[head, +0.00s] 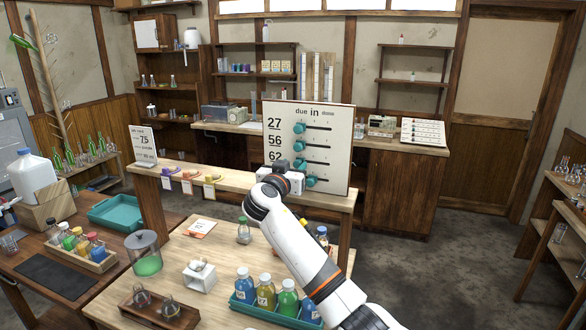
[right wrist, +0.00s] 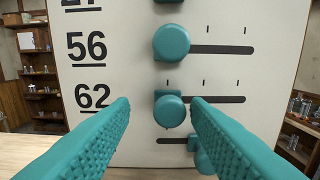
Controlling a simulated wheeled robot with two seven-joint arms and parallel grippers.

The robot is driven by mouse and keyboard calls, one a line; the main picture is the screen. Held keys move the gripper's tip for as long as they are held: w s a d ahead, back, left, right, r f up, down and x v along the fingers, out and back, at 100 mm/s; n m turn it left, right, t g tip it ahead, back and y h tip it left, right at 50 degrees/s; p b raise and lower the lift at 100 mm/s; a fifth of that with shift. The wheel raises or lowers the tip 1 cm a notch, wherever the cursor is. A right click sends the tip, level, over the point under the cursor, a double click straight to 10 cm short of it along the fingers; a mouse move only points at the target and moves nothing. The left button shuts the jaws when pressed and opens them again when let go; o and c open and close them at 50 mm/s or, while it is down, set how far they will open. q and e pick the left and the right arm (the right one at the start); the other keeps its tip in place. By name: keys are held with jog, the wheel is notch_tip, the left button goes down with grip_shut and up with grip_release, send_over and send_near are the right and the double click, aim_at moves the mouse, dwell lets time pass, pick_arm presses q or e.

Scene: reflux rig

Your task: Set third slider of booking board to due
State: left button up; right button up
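The white booking board (head: 338,120) stands upright on the raised wooden shelf, headed due, in, done. It carries teal slider knobs on dark horizontal slots. The third slider (right wrist: 169,112), beside the number 62, sits at the left end of its slot, under the leftmost tick. The second slider (right wrist: 171,42), beside 56, is also at the left. The fourth slider (right wrist: 204,160) is further right, partly hidden by a finger. My right gripper (right wrist: 160,104) is open in front of the board, its teal fingertips either side of the third knob, with gaps visible. My left gripper is out of view.
Colored tags (head: 187,182) hang on the shelf left of the board, near a 75 sign (head: 143,146).

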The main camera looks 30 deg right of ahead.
jog(key=shift+s, duration=0.15)
jog(key=shift+s+a+f+b, duration=0.15)
jog(key=shift+s+a+b, duration=0.1)
jog(key=shift+b, duration=0.15)
jog(key=b+v, duration=0.5)
jog(key=v, duration=0.6)
jog(key=shift+a, duration=0.15)
